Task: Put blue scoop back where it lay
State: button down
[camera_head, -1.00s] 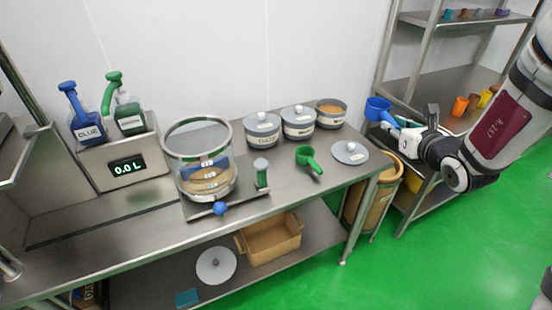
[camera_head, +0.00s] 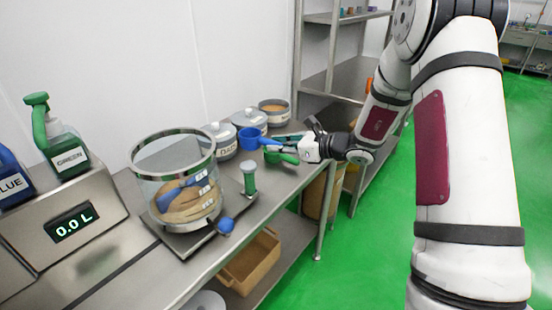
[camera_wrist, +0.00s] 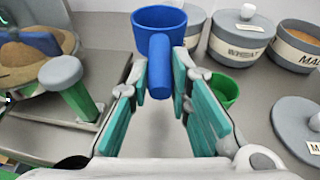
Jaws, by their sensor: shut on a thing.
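The blue scoop (camera_head: 249,137) is held by its handle in my gripper (camera_head: 288,142), above the steel counter. In the wrist view the blue scoop (camera_wrist: 160,32) has its round cup beyond the fingertips, and its handle lies between the teal finger pads (camera_wrist: 160,80). The cup appears upright and does not visibly touch anything. A green scoop (camera_head: 284,157) lies on the counter just below and beside my gripper; it also shows in the wrist view (camera_wrist: 223,90), partly hidden by the right finger.
Behind the scoop stand lidded pots, including the wheat pot (camera_wrist: 238,40), and an open pot (camera_head: 273,108). A loose grey lid (camera_wrist: 298,122) lies at right. Bare counter (camera_wrist: 150,140) shows below my gripper.

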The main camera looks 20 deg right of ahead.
aim_at(280, 182)
jog(key=shift+w+d+f+n+g+b, duration=0.15)
jog(key=shift+f+b, duration=0.05)
jog(key=shift+f, duration=0.35)
jog(key=shift+w+d+f+n+g+b, duration=0.1)
jog(key=shift+d+f+n+g+b, duration=0.1)
jog(key=shift+f, duration=0.3)
jog(key=shift+f+b, duration=2.4)
jog(key=shift+f, duration=1.75)
jog(key=c, duration=0.8)
grip_release()
jog(key=shift+r, duration=0.15)
jog(key=shift+r+p, duration=0.35)
jog(key=shift+r, duration=0.15)
jog(key=p+v, duration=0.3)
jog(key=v, duration=0.7)
jog(key=shift+f, duration=0.15)
